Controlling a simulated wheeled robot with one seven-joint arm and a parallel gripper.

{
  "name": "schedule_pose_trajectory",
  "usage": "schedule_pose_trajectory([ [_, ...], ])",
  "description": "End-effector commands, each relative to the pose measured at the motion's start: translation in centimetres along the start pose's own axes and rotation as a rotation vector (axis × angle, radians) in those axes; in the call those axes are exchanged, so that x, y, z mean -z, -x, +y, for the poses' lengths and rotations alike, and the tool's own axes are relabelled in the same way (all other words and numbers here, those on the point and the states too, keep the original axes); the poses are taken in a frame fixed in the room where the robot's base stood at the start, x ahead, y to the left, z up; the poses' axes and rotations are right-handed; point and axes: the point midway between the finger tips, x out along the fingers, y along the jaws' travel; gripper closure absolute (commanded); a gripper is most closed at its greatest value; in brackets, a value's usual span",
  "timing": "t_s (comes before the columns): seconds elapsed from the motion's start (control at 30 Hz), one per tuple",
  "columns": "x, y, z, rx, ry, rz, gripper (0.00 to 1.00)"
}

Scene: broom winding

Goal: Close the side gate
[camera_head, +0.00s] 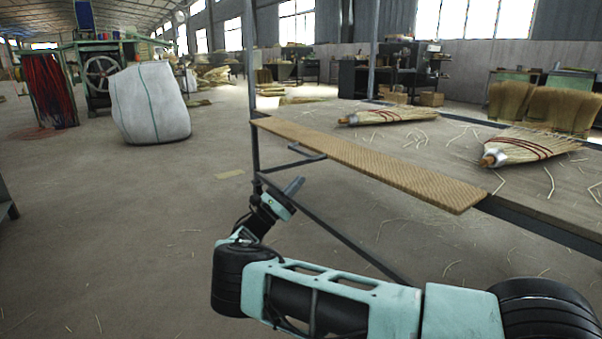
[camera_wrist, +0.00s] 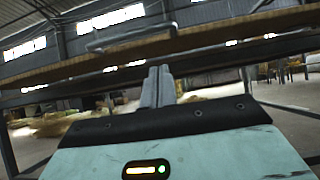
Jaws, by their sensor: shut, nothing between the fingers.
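A long tan ribbed panel (camera_head: 370,162) runs along the near edge of the work table, roughly level with its top; it looks like the side gate. A dark bar handle (camera_head: 307,154) sticks out under its far-left part. In the wrist view the panel (camera_wrist: 220,38) crosses overhead, with a grey U-shaped handle (camera_wrist: 130,36) on it. My gripper (camera_head: 294,185) is below the panel, just under the handle and apart from it in the head view. Its fingers (camera_wrist: 158,72) are together, empty, and point up toward the panel. How the panel is hinged is hidden.
The work table (camera_head: 450,140) holds two brooms (camera_head: 390,116) (camera_head: 530,146) and loose straw. A dark post (camera_head: 252,80) rises at its far-left corner, and a diagonal brace (camera_head: 340,236) runs below. A white sack (camera_head: 149,104) stands far left. The floor left of my arm is clear.

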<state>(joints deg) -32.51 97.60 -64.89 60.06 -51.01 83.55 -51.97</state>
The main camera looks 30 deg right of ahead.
Motion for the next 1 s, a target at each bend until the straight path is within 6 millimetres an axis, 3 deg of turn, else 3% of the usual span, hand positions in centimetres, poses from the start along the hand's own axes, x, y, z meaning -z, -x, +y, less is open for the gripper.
schedule_pose_trajectory([
  [0.1,-0.2,-1.9,0.0,0.003,-0.002,0.0,1.0],
  [0.33,-2.2,-3.8,0.0,0.002,-0.001,0.001,1.0],
  [1.0,-3.6,-4.7,0.0,0.001,-0.001,0.025,1.0],
])
